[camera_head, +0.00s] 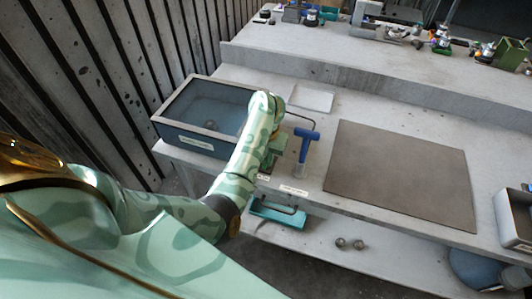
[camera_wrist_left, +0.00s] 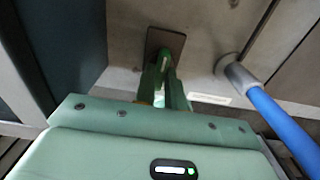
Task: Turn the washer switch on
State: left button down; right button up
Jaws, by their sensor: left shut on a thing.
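The washer looks like a blue-grey box (camera_head: 205,115) with a clear top, at the left end of the bench. My left arm reaches across its right side. My left gripper (camera_head: 270,163) is at the bench's front edge, just right of the box. In the left wrist view, its green fingers (camera_wrist_left: 166,80) are closed together in front of a small brown-grey plate (camera_wrist_left: 168,40). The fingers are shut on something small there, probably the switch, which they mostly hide. I cannot tell the switch's position. My right gripper is not in view.
A blue-handled tool (camera_head: 306,140) stands close right of the gripper; its handle also shows in the left wrist view (camera_wrist_left: 285,130). A brown mat (camera_head: 400,175) lies further right. A teal tray (camera_head: 278,212) is below the bench edge. A grey bin (camera_head: 515,220) is far right.

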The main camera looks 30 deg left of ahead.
aim_at(266, 159)
pick_arm(q)
jog(key=m+p, duration=0.2)
jog(key=m, duration=0.2)
jog(key=shift+r, duration=0.15)
jog(key=shift+m+p, duration=0.35)
jog(key=shift+m, duration=0.45)
jog(key=c, duration=1.5)
grip_release()
jog(key=shift+o, duration=0.2)
notch_tip(266, 159, up, 16)
jog(key=p, duration=0.6)
